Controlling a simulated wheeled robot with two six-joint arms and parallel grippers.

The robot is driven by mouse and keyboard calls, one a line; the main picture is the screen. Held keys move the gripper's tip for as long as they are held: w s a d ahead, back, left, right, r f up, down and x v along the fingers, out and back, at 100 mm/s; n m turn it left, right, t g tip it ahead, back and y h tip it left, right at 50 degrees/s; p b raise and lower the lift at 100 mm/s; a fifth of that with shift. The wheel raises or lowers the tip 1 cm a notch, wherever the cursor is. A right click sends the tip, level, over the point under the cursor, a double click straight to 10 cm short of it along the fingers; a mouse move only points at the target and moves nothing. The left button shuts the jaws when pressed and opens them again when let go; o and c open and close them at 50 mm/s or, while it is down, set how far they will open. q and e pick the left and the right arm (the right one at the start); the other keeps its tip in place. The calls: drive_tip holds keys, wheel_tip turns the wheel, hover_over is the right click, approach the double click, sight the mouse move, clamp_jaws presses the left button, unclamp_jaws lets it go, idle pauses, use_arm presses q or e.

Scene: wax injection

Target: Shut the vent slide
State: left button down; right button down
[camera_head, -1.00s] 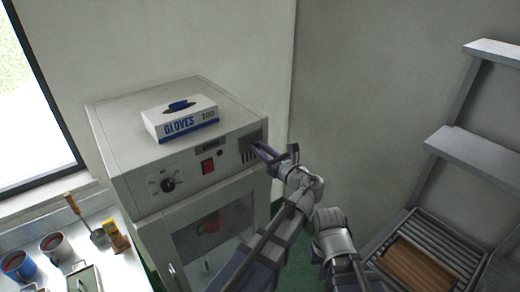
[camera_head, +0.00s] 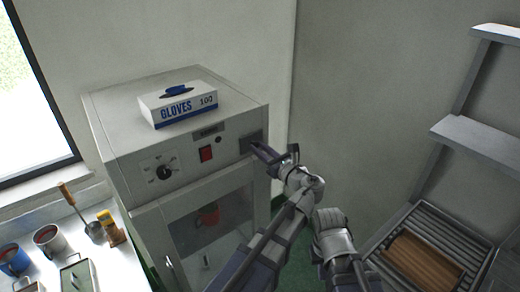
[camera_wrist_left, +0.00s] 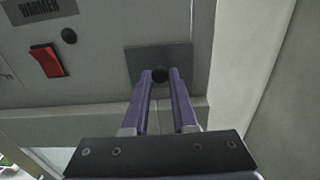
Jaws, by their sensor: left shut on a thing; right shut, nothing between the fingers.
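The vent slide (camera_head: 249,138) is a dark plate at the right end of the white warmer cabinet's upper front. In the left wrist view the plate (camera_wrist_left: 139,60) lies flat on the panel with a round black knob (camera_wrist_left: 160,74). My left gripper (camera_head: 257,149) is at the plate. The left wrist view shows its two purple fingers (camera_wrist_left: 160,80) closed on the knob, one on each side. No open vent slits show around the plate. Part of my right arm shows beside the left arm, but its gripper cannot be seen.
The warmer cabinet (camera_head: 120,140) carries a glove box (camera_head: 178,104) on top. A red switch (camera_head: 206,154) and a dial (camera_head: 164,172) are left of the slide. A bench with mugs (camera_head: 49,239) stands at left, a rack with a brown board (camera_head: 420,262) at right.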

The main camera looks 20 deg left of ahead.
use_arm(q)
drive_tip(key=shift+s+f, duration=0.1)
drive_tip(key=shift+f, duration=0.45)
drive_tip(key=c, duration=0.7)
unclamp_jaws()
